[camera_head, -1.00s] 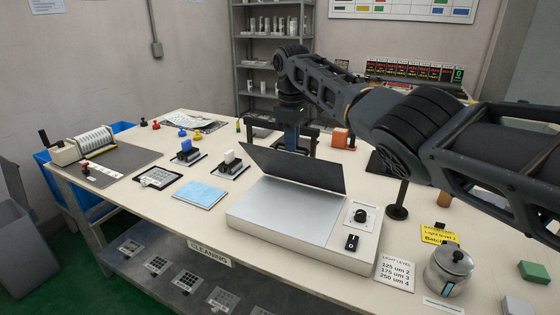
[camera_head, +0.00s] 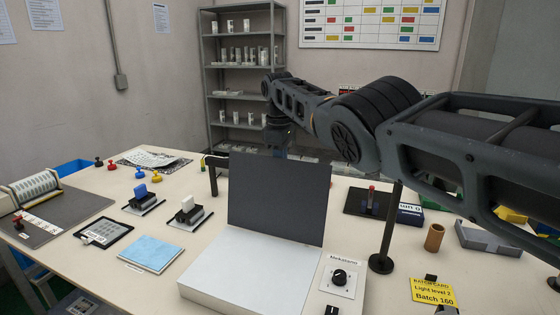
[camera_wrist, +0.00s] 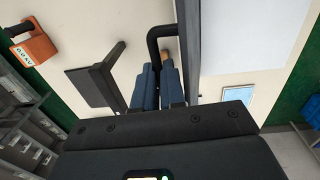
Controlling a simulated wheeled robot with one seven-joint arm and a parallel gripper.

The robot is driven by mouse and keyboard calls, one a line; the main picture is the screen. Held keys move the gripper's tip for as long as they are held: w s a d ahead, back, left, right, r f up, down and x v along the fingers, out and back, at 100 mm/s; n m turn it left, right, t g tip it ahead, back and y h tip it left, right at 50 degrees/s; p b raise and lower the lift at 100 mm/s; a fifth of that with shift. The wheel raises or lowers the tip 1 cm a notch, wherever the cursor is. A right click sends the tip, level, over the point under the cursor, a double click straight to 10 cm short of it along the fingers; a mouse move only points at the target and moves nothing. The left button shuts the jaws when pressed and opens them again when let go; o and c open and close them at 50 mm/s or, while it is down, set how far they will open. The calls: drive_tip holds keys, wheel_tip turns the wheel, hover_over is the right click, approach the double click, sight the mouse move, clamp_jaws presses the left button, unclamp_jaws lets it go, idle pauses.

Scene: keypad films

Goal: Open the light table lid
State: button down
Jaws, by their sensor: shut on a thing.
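The light table (camera_head: 245,272) is a low pale box with a bright white top and a knob at its right. Its thin dark lid (camera_head: 278,195) stands raised, close to upright, along the rear edge. In the wrist view the lid (camera_wrist: 187,45) shows nearly edge-on as a dark strip. A black bent handle (camera_wrist: 157,38) joins it. My gripper (camera_wrist: 157,69) has its blue fingers closed together at the free end of the handle. In the head view the fingers are hidden behind the lid, with my wrist above its top edge.
A black stand (camera_head: 212,172) is left of the lid. A black post (camera_head: 388,235) stands at the right, near a brown cup (camera_head: 434,238). Stamps and a light-blue pad (camera_head: 151,253) lie left of the light table. Shelves (camera_head: 244,75) stand behind.

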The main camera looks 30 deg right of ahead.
drive_tip(key=shift+s+a+f, duration=0.1)
drive_tip(key=shift+s+f, duration=0.2)
drive_tip(key=shift+s, duration=0.05)
drive_tip(key=shift+f, duration=0.1)
drive_tip(key=c, duration=1.5)
unclamp_jaws()
drive_tip(key=shift+w+r, duration=0.15)
drive_tip(key=shift+r, duration=0.1)
drive_tip(key=shift+r, duration=0.1)
drive_tip(key=shift+r, duration=0.55)
wheel_tip(320, 180, up, 7)
drive_tip(key=shift+a+f+b, duration=0.1)
drive_tip(key=shift+f+b, duration=0.1)
drive_tip(key=shift+b, duration=0.15)
